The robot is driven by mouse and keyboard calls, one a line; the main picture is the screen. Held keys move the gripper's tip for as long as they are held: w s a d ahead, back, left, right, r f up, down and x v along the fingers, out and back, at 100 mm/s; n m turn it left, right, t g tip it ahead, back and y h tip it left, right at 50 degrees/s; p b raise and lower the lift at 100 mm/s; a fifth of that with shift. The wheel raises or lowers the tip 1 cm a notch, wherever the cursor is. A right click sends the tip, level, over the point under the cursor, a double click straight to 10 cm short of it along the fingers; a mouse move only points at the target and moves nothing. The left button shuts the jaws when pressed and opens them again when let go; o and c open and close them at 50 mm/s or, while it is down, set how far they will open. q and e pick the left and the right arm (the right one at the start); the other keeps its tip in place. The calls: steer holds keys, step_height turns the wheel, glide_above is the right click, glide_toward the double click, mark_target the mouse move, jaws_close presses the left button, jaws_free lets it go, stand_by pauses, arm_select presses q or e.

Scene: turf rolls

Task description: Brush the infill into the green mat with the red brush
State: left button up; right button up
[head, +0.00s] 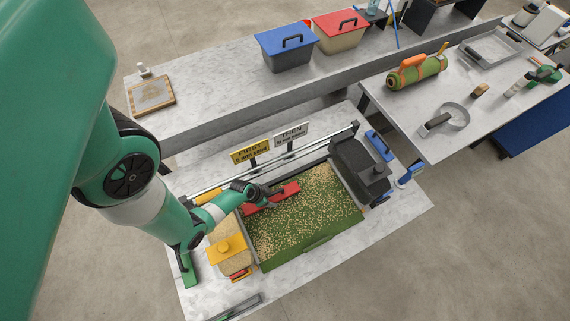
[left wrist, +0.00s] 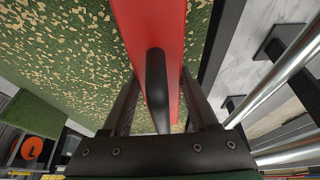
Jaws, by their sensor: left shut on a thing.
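The green mat (head: 308,225) lies in a dark tray on the work table, scattered with tan infill granules. The granules also show on the mat in the left wrist view (left wrist: 60,60). The red brush (head: 284,192) lies along the mat's upper left part, near the far rail. My left gripper (head: 267,203) is shut on the black handle (left wrist: 156,85) of the brush, with its fingers on either side of the handle. The brush's red back (left wrist: 150,25) fills the middle of the left wrist view. The bristles are hidden beneath it. My right gripper is not in view.
Signs reading FIRST (head: 250,151) and THEN (head: 291,135) stand behind the rails. A blue-handled brush (head: 380,146) lies beyond the machine.

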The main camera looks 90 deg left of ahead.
arm_select(q)
steer(key=shift+w+a, duration=0.35)
steer(key=shift+w, duration=0.35)
steer(key=shift+w+a, duration=0.3)
steer(key=shift+w, duration=0.35)
steer(key=shift+s+d, duration=0.15)
steer(key=shift+s, duration=0.1)
steer(key=shift+s+d, duration=0.25)
steer(key=shift+s, duration=0.3)
steer(key=shift+s+d, duration=0.25)
steer(key=shift+s, duration=0.3)
steer(key=shift+w, duration=0.1)
